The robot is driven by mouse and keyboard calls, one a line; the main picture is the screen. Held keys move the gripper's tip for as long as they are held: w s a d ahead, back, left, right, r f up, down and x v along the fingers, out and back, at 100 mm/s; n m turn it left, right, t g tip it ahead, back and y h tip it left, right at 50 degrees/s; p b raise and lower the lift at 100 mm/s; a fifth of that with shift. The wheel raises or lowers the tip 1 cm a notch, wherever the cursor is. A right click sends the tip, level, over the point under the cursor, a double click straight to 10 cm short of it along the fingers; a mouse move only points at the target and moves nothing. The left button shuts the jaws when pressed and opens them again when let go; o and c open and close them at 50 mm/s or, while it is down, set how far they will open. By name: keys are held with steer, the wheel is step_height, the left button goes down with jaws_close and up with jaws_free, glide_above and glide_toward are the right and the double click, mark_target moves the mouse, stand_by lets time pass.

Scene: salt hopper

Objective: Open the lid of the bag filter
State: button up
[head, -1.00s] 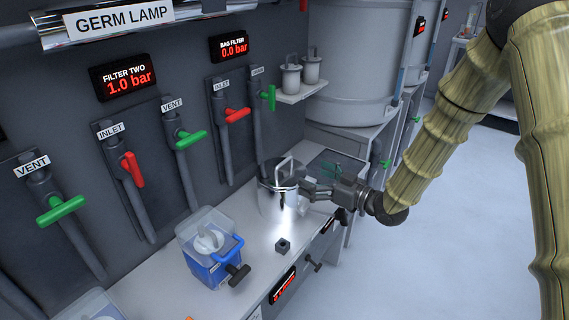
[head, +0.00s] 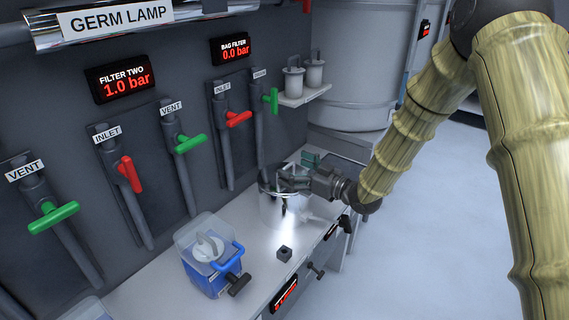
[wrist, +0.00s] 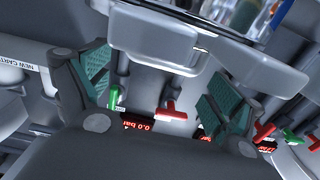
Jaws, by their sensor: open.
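The bag filter (head: 272,212) is a shiny metal pot standing on the white bench below the bag filter display. Its round lid is mostly hidden behind my gripper (head: 284,181), and I cannot make out the lid's handle clearly. My gripper is at the top of the pot, reaching in from the right. In the wrist view my gripper (wrist: 152,78) is open, its two teal finger pads apart with nothing held between them. A pale metal part with a rounded edge (wrist: 165,38) crosses the top of that view; I cannot tell whether it is the lid.
A blue-and-clear box (head: 207,262) with a blue handle stands on the bench at left. A small dark block (head: 284,254) lies in front of the pot. The inlet valve (head: 238,119) and other valve pipes line the wall behind. Open floor lies at right.

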steer(key=shift+x, duration=1.7)
steer(key=shift+c, duration=0.2)
steer(key=shift+s, duration=0.1)
steer(key=c, duration=1.4)
